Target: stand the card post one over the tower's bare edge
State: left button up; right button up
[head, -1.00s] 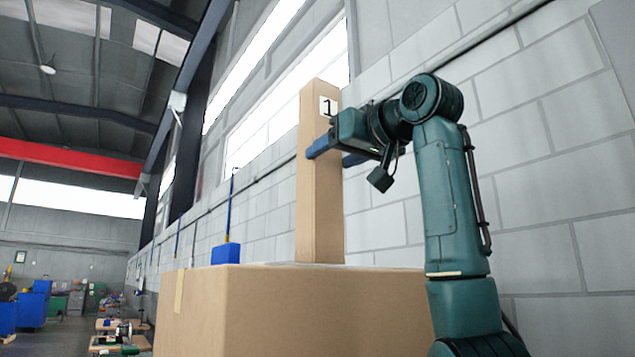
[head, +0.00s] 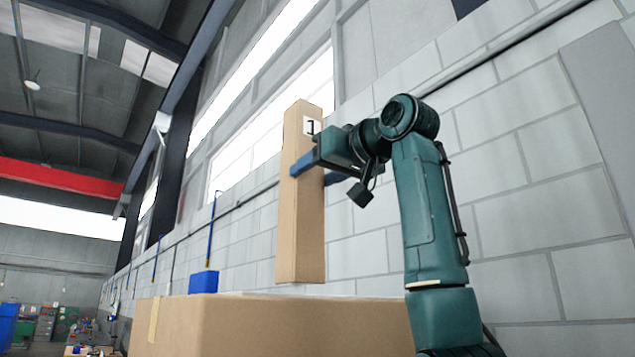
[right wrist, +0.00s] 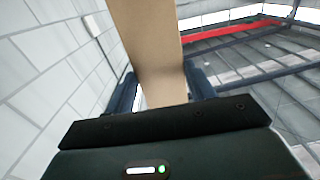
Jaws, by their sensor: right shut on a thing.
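The card post one (head: 302,225) is a tall brown cardboard column with a white label marked 1 near its top. My right gripper (head: 318,170) is shut on the post's upper half, with one blue finger on each side. The post hangs about upright, and a small gap shows between its bottom end and the cardboard box (head: 270,325) below. In the right wrist view the post (right wrist: 155,45) stands between the two fingers of my gripper (right wrist: 162,90). I cannot tell which part is the tower's bare edge. My left gripper is not in view.
A small blue block (head: 204,282) shows at the left on or just behind the box top, with a thin blue rod (head: 211,230) above it. A grey block wall (head: 520,190) runs behind and to the right. The far floor at the lower left holds blue bins and benches.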

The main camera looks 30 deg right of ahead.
jog(key=s+d+r+b, duration=0.1)
jog(key=s+b, duration=0.3)
jog(key=s, duration=1.4)
jog(key=shift+d+r+b, duration=0.2)
jog(key=shift+r+b, duration=0.1)
jog(key=shift+b, duration=0.05)
